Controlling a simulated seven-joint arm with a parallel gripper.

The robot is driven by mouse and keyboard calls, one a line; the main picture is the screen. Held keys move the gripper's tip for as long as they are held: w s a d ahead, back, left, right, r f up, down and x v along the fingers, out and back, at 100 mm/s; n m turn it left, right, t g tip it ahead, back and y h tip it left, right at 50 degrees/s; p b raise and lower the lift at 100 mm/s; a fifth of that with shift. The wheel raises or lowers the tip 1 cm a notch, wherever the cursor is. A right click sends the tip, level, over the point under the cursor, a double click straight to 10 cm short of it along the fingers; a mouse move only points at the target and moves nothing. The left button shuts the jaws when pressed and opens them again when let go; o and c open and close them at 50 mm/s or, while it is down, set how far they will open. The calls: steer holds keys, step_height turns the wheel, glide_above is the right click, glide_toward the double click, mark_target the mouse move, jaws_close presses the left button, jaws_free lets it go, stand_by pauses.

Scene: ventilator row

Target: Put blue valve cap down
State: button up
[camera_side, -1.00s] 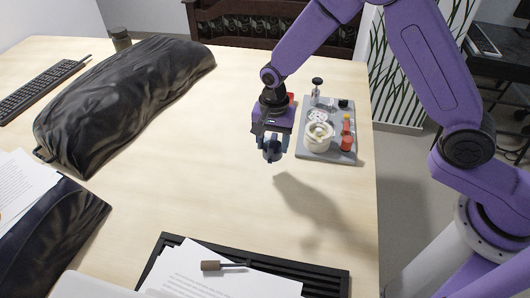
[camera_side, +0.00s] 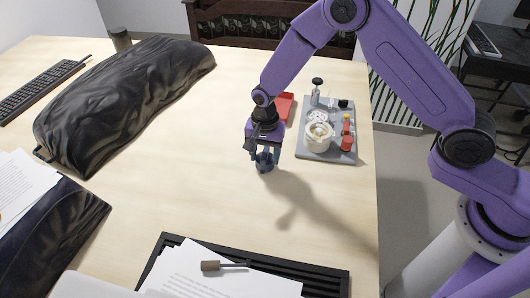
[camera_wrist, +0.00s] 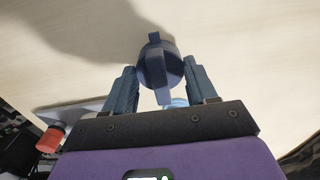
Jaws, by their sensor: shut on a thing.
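The blue valve cap (camera_wrist: 158,62) is a dark blue round piece with a raised bar across it. In the wrist view it sits between the two fingers of my gripper (camera_wrist: 161,88), which is shut on it. In the side view my gripper (camera_side: 264,157) points down, with the cap (camera_side: 266,166) low over the bare table (camera_side: 225,200), left of the grey board. I cannot tell whether the cap touches the table. The fingers partly hide the cap in the side view.
The grey board (camera_side: 318,153) with a white pot (camera_side: 318,138) and a red cylinder (camera_side: 347,143) stands to the right. A red tray (camera_side: 285,106) lies behind my gripper. A black bag (camera_side: 120,100) is at left.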

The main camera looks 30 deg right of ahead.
mark_target(266, 153)
steer(key=shift+f, duration=0.2)
steer(key=o, duration=0.9)
steer(key=shift+f, duration=0.1)
steer(key=shift+o, duration=0.2)
step_height(266, 153, up, 13)
steer(key=shift+s, duration=0.1)
